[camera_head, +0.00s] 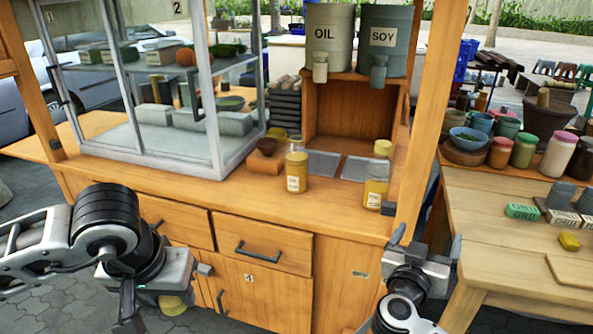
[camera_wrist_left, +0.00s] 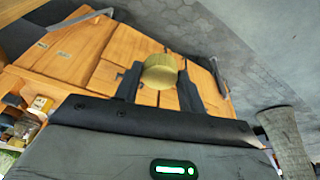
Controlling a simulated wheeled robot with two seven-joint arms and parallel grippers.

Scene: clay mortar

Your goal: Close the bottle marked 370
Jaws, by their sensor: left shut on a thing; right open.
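My left gripper (camera_head: 165,296) is shut on a yellow cap (camera_head: 173,305), low in front of the cart's drawers. The cap also shows between the fingers in the left wrist view (camera_wrist_left: 159,72). A bottle with yellow contents (camera_head: 297,172) stands upright on the cart's counter, with no yellow cap visible on it. To its right stands another yellow bottle (camera_head: 376,190), with a yellow cap (camera_head: 383,147) at or just behind its top; I cannot tell if this is one bottle or two. The label numbers are too small to read. My right gripper (camera_head: 427,244) is open and empty, below the right bottle.
The wooden counter (camera_head: 235,191) has a glass case (camera_head: 150,85) at left and OIL (camera_head: 326,40) and SOY (camera_head: 384,42) containers behind. A wooden post (camera_head: 428,120) rises right of the bottles. A side table (camera_head: 500,230) holds jars and boxes.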

